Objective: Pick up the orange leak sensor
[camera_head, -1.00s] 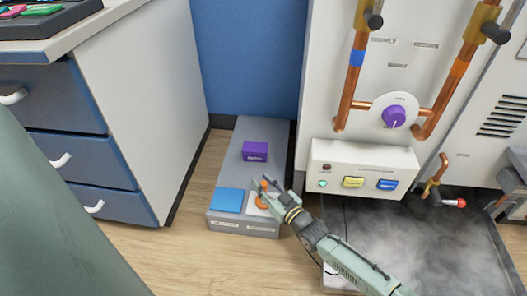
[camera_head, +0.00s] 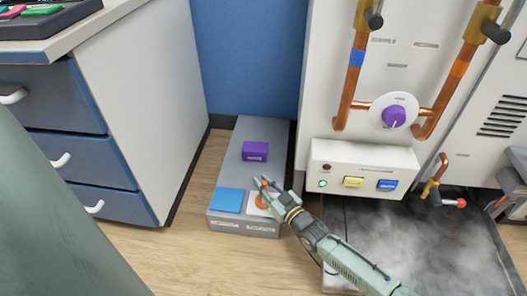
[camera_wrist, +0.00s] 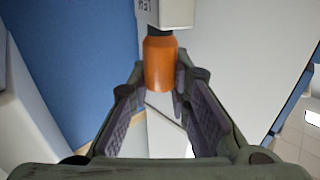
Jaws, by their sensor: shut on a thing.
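The orange leak sensor (camera_head: 263,200) is at the white square at the front right of a low grey plinth. In the wrist view the sensor (camera_wrist: 160,63) is an orange cylinder with a dark neck and a white lettered block at one end. My gripper (camera_head: 264,187) reaches in from the lower right. Its fingers lie on either side of the orange body and are shut on it. In the head view the fingers hide part of the sensor, and I cannot tell whether it is clear of the plinth.
The grey plinth (camera_head: 270,133) also bears a blue square (camera_head: 229,201) and a purple block (camera_head: 255,151) behind. A white drawer cabinet (camera_head: 150,90) stands to the left. A panel box with buttons (camera_head: 340,157) and copper pipes (camera_head: 350,85) stand close on the right. Mist covers the dark floor tray.

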